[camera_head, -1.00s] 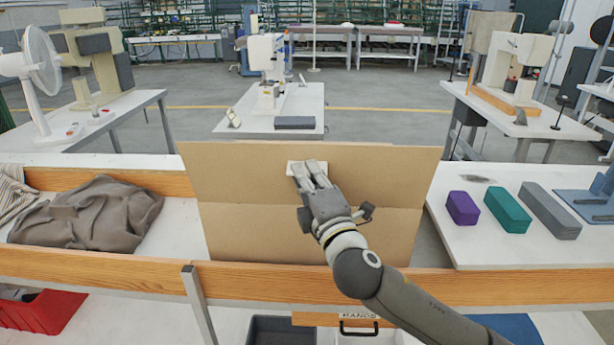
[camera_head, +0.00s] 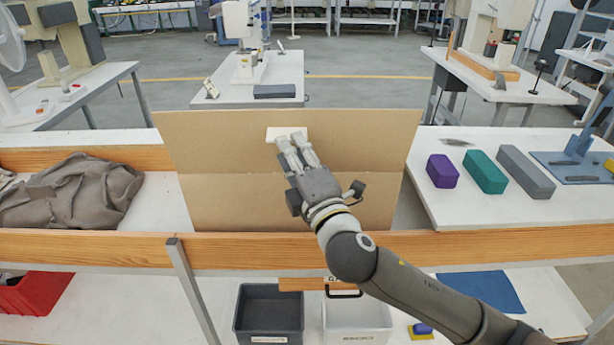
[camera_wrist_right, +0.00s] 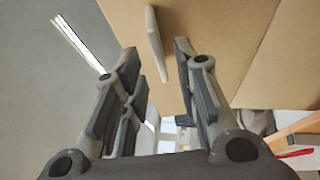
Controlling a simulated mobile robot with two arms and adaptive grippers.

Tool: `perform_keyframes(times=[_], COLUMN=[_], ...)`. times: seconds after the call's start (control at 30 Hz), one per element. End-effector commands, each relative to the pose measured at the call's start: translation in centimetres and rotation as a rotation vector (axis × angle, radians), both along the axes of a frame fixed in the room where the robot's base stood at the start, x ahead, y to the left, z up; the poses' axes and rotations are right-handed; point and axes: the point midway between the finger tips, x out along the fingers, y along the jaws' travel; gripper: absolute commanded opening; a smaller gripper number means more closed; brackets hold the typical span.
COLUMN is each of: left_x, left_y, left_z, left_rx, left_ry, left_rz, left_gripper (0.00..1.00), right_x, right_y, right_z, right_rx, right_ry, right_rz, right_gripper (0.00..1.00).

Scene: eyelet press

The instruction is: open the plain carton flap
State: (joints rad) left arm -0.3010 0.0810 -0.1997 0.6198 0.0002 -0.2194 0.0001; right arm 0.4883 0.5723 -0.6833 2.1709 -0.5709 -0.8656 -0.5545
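A plain brown cardboard carton flap (camera_head: 215,140) stands upright behind the wooden rail in the head view, with a horizontal crease across its middle. A small white tab (camera_head: 286,133) sticks out near its upper centre. My right gripper (camera_head: 293,143) is at this tab, its fingers overlapping the tab's lower right side in the head view. In the right wrist view the tab (camera_wrist_right: 155,44) shows edge-on in the gap between the spread fingertips (camera_wrist_right: 157,50), with space visible on both sides. The gripper looks open. My left gripper is not in view.
A wooden rail (camera_head: 110,246) runs along the front. A crumpled grey-brown cloth (camera_head: 75,193) lies at left. Purple (camera_head: 443,171), teal (camera_head: 485,172) and grey (camera_head: 524,171) blocks sit on the right table. Below are a dark bin (camera_head: 268,312), a white bin (camera_head: 357,318) and a red bin (camera_head: 38,292).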

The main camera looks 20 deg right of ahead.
Motion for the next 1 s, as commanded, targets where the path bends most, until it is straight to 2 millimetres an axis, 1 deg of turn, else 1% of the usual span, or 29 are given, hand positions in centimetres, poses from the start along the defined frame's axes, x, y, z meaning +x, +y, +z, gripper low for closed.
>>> perform_keyframes(times=[0.03,0.2,0.3,0.4,0.6,1.0], left_x=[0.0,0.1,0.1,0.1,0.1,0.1], left_y=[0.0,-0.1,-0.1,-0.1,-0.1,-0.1], left_z=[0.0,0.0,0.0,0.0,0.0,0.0], left_rx=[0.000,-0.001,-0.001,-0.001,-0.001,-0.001], left_ry=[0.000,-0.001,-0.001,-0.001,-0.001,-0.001], left_rz=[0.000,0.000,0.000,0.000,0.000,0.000], left_gripper=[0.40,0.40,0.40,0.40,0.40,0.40], right_x=[-1.1,-4.3,-5.8,-6.8,-7.9,-8.0], right_y=[-0.1,-0.5,-0.7,-0.8,-1.0,-1.0], right_z=[-0.4,-1.1,-1.4,-1.6,-1.7,-1.7], right_rx=[0.001,0.000,0.000,-0.001,0.000,0.000], right_ry=[0.004,0.004,0.004,0.003,0.001,0.001], right_rz=[0.003,0.001,0.002,0.001,0.000,0.000], right_gripper=[0.29,0.29,0.29,0.29,0.29,0.29])
